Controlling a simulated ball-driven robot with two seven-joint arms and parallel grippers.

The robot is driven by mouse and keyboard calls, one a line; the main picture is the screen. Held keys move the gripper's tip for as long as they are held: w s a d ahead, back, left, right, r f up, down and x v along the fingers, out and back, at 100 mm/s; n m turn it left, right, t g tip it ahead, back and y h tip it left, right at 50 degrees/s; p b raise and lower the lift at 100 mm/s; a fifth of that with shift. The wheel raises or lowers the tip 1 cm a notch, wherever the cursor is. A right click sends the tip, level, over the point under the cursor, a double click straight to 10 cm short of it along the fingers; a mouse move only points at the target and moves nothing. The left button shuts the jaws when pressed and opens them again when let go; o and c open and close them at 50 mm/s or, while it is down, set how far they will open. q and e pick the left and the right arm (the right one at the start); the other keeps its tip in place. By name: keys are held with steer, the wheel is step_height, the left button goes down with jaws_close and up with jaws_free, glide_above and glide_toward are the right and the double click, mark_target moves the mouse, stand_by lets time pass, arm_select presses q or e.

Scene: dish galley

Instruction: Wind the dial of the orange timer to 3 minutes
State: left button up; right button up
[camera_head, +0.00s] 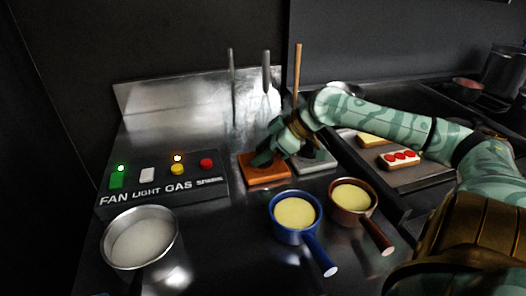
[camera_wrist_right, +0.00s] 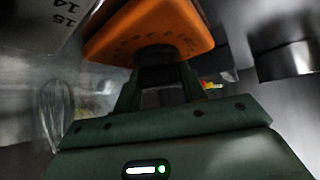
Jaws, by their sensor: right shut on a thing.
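The orange timer (camera_head: 265,172) sits on the dark counter right of the button panel. It also shows in the right wrist view (camera_wrist_right: 150,30), with small marks on its face around a dark dial (camera_wrist_right: 155,68). My right gripper (camera_head: 263,157) reaches down over the timer from the right. In the right wrist view its two fingers (camera_wrist_right: 158,88) are shut on the dial. The dial's setting cannot be read. My left gripper does not show.
A button panel (camera_head: 165,182) and a metal bowl (camera_head: 141,240) are at the left. A blue pan (camera_head: 292,235) and a copper pan (camera_head: 352,216) stand in front of the timer. A grey block (camera_head: 315,162) lies close beside it. A tray (camera_head: 415,180) with food is at the right.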

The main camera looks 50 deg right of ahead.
stand_by(0.6)
steer(key=o, duration=0.9)
steer(key=shift+o, duration=0.2)
steer(key=p+v, duration=0.7)
steer(key=shift+w+a+r, duration=0.1)
steer(key=shift+r, duration=0.3)
arm_select(q)
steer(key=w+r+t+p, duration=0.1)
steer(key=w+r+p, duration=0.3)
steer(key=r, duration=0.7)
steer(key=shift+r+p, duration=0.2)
steer(key=shift+p, duration=0.25)
arm_select(e)
steer(key=v, duration=0.9)
steer(key=shift+d+f, duration=0.25)
steer(key=shift+f, duration=0.15)
